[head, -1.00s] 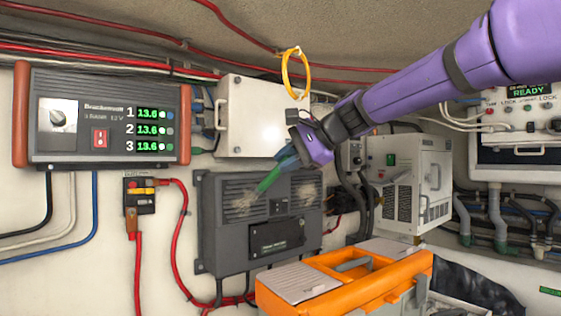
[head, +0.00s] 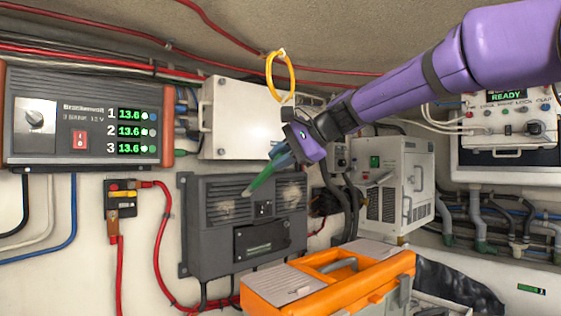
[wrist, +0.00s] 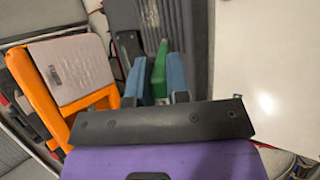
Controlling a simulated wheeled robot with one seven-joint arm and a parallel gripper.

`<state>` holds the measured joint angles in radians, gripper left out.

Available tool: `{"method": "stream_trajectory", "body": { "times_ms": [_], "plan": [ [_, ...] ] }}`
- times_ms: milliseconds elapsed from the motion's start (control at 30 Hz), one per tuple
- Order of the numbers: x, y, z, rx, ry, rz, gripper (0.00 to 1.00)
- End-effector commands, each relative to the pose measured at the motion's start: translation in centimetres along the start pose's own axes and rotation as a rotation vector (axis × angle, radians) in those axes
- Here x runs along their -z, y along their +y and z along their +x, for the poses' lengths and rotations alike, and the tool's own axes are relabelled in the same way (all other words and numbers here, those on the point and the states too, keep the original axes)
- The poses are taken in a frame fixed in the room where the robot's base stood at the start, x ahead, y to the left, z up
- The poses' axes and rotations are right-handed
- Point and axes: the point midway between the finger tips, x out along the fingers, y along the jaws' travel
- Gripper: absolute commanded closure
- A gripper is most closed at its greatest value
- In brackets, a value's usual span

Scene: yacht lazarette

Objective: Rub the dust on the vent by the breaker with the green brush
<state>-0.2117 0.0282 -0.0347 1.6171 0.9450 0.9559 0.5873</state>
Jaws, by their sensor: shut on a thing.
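My gripper (head: 281,156) is shut on the green brush (head: 263,177), which points down and left. In the wrist view the brush (wrist: 160,72) sits between the blue fingers (wrist: 156,80). The dark grey unit has two slatted vents with pale dust on both. The left vent (head: 213,190), with its dust (head: 224,208), is nearer the red-and-yellow breaker (head: 121,196) on the wall. The right vent's dust (head: 291,196) lies right of the brush. The brush tip shows at the left vent's upper right edge; I cannot tell if it touches.
An orange toolbox (head: 320,300) stands below and in front of the unit. A white box (head: 240,118) is above it, and a white cabinet (head: 399,187) is to the right. A yellow ring (head: 268,75) hangs above the gripper. Red cables run beside the breaker.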

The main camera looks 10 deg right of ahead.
Motion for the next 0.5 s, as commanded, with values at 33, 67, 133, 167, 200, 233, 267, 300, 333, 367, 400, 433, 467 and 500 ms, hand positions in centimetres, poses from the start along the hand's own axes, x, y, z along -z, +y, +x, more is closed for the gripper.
{"method": "stream_trajectory", "body": {
  "times_ms": [33,67,133,167,200,233,267,300,333,367,400,433,467,500],
  "plan": [
    [-0.3,0.0,0.1,0.0,-0.001,-0.001,1.0],
    [-0.4,0.0,0.2,0.0,-0.001,-0.001,1.0],
    [-0.9,-0.1,0.4,0.0,-0.001,0.0,1.0],
    [-1.1,-0.1,0.5,0.001,-0.001,0.0,1.0],
    [-1.4,-0.1,0.6,0.001,-0.001,-0.001,1.0],
    [-1.6,-0.1,0.7,0.001,-0.002,-0.001,1.0],
    [-1.9,-0.1,0.8,0.001,-0.002,-0.001,1.0],
    [-2.1,-0.1,1.0,0.001,-0.003,-0.002,1.0],
    [-2.3,-0.1,1.1,0.001,-0.003,-0.002,1.0],
    [-2.4,-0.1,1.2,0.001,-0.002,-0.001,1.0],
    [-2.5,-0.1,1.2,0.001,-0.002,-0.001,1.0],
    [-2.6,-0.2,1.3,0.001,-0.002,0.0,1.0],
    [-2.6,-0.1,1.3,0.001,-0.001,0.0,1.0],
    [-2.7,-0.1,1.3,0.001,-0.001,0.0,1.0]
  ]
}}
